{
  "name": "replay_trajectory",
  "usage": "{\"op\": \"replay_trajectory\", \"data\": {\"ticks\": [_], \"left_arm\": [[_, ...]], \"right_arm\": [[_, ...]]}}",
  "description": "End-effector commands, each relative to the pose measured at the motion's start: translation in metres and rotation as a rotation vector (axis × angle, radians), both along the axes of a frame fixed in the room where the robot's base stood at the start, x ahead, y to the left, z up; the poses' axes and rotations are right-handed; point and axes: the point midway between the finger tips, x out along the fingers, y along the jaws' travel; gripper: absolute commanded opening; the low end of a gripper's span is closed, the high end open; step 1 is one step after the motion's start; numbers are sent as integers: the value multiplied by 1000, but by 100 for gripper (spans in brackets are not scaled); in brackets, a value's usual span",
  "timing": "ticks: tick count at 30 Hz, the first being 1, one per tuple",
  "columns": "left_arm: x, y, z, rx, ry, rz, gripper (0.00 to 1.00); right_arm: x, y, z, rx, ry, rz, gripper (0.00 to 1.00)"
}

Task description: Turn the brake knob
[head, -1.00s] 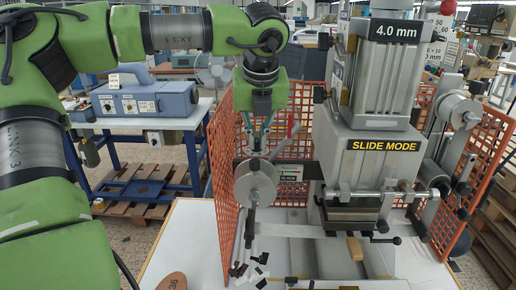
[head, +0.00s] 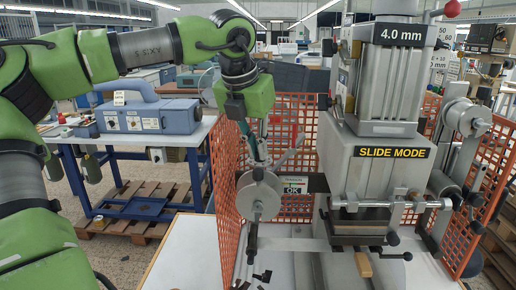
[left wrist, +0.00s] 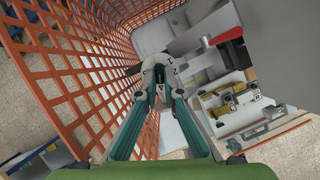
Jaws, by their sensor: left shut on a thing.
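The foil stamping machine (head: 372,165), labelled SLIDE MODE and 4.0 mm, stands on the white table. A grey foil reel (head: 258,197) is at its left. My left gripper (head: 257,160) points down at the top of this reel. In the left wrist view its teal fingers (left wrist: 159,92) are shut on the brake knob (left wrist: 159,74), a small dark piece in front of a pale dial (left wrist: 160,62) with numbers. The fingers hide most of the knob. A small sign (head: 293,188) beside the reel reads OK. My right gripper is not in view.
An orange mesh guard (head: 224,190) stands close on the left of the reel, and another (head: 497,195) is at the right. A red-tipped lever (left wrist: 226,37) is near the gripper. Dark scraps (head: 262,277) lie on the table. A blue bench (head: 185,134) stands behind at left.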

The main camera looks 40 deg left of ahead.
Motion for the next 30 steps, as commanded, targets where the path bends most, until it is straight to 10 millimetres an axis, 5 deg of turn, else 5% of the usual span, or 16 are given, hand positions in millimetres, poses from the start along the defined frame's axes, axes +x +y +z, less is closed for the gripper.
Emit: {"op": "replay_trajectory", "data": {"ticks": [10, 13, 24, 30], "left_arm": [[1, 0, 2, 1, -5, -1, 0], [1, 0, 2, 1, -5, -1, 24], [-1, 0, 3, 1, -2, -1, 24], [-10, -3, 29, 2, -7, -1, 24]], "right_arm": [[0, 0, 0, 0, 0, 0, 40], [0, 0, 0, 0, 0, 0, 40], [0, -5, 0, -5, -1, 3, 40], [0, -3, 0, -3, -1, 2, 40]]}}
